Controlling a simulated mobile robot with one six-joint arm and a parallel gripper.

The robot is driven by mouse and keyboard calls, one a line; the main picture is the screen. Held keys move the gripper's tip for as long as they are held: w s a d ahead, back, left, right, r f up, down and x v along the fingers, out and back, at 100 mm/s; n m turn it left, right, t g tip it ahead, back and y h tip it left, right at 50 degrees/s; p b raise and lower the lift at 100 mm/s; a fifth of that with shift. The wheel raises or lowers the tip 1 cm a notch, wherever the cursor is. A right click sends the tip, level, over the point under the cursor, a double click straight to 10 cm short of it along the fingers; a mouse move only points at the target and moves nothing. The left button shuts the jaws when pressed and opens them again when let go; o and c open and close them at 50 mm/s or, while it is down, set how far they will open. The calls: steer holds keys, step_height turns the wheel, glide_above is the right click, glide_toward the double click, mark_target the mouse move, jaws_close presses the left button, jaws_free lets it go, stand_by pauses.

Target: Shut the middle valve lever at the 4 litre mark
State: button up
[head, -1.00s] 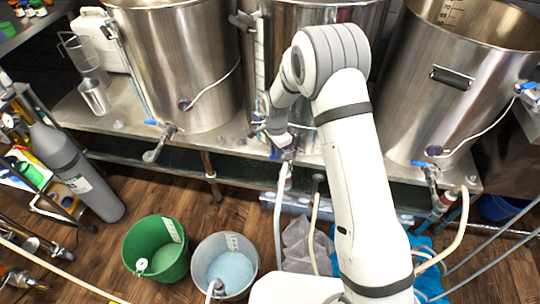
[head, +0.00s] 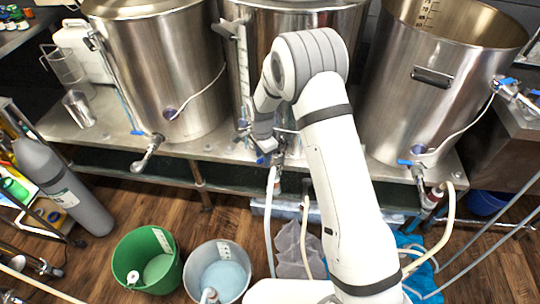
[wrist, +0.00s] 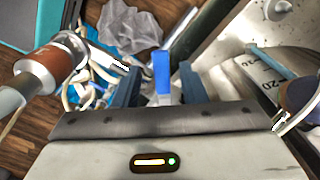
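The middle kettle (head: 290,60) stands on a steel bench, and its outlet valve (head: 280,157) is at its foot with a pale hose below. The valve's blue lever (head: 262,160) shows just under my gripper (head: 262,146) in the head view. In the wrist view the blue lever (wrist: 162,72) stands between the two fingers of my gripper (wrist: 158,85), with a gap on each side. The gripper looks open around it. The kettle's level scale (head: 243,65) is partly visible, but I cannot read the liquid level. In the wrist view a "20" mark shows on a metal wall.
Left kettle (head: 160,70) and right kettle (head: 440,80) flank the middle one, each with its own blue-levered valve. A green bucket (head: 128,248) and a grey bucket (head: 192,262) stand on the floor at front left. Hoses (head: 305,235) hang below the bench.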

step_height(320, 180, up, 8)
stand_by(0.5)
steer(key=s+d+r+n+p, duration=0.1)
steer(key=s+d+r+n, duration=0.1)
steer(key=s+d+r, duration=0.3)
steer(key=s+d+r+n+t+p, duration=0.1)
steer(key=s+d+r+p, duration=0.15)
steer(key=r, duration=0.55)
steer(key=s+d+r+n, duration=0.2)
steer(key=s+d+r, duration=0.1)
steer(key=d+r, duration=0.25)
steer(key=s+d+r+n+p, duration=0.1)
steer(key=s+d+r+n, duration=0.2)
steer(key=s, duration=0.5)
steer(key=s+d+r+n+t+p, duration=0.1)
steer(key=s+d+r+n+p, duration=0.1)
steer(key=s, duration=0.7)
step_height(320, 180, up, 3)
steer(key=d+n, duration=0.1)
steer(key=d, duration=0.1)
steer(key=shift+s+d+t, duration=0.2)
steer(key=shift+d+t, duration=0.1)
steer(key=shift+d, duration=0.05)
